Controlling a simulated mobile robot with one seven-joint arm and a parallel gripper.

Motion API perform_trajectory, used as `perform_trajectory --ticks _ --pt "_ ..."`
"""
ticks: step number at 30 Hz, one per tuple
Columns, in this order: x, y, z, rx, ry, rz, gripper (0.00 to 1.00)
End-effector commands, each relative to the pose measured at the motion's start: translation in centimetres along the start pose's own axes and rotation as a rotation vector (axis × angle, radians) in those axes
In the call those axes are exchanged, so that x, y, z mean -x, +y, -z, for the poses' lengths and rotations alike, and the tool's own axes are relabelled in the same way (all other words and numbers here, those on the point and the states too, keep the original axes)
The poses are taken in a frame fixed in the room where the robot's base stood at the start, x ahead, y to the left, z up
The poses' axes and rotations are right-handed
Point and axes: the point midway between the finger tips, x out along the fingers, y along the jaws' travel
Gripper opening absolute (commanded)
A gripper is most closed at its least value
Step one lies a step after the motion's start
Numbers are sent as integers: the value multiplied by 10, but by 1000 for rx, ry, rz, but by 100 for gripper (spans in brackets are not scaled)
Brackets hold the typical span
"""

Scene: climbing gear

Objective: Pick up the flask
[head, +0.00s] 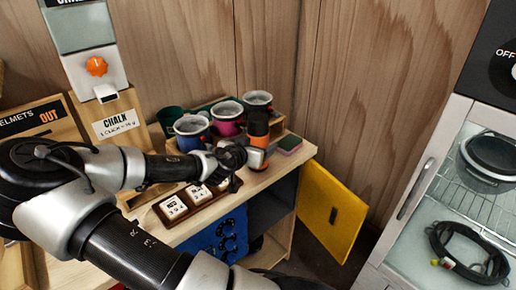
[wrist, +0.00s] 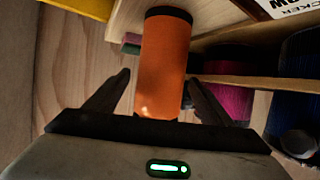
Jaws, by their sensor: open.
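The flask (head: 259,140) is orange with a dark top and stands upright near the right end of the wooden counter, in front of the cups. In the wrist view the flask (wrist: 164,60) is a large orange cylinder in the middle. My gripper (wrist: 159,78) is open, with one dark finger on each side of the flask and a gap visible on both sides. In the head view my gripper (head: 240,156) reaches the flask from the left and hides part of its lower side.
Several chalk cups (head: 227,112) stand in a wooden rack right behind the flask. A wooden tray with white blocks (head: 173,207) lies in front of my gripper. A yellow door (head: 333,211) hangs open below the counter.

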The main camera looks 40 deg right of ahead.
Motion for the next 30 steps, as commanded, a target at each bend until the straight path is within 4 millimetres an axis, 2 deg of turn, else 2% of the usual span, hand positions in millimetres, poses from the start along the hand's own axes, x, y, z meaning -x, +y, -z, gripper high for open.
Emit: perform_trajectory --ticks 3,11,20,21,30 --pt "-11 0 0 1 -1 0 75" --pt "-13 0 0 1 -1 1 73" --pt "-12 0 0 1 -1 1 23" --pt "-12 -1 1 0 1 1 20" --pt "-12 -1 3 -2 1 2 20"
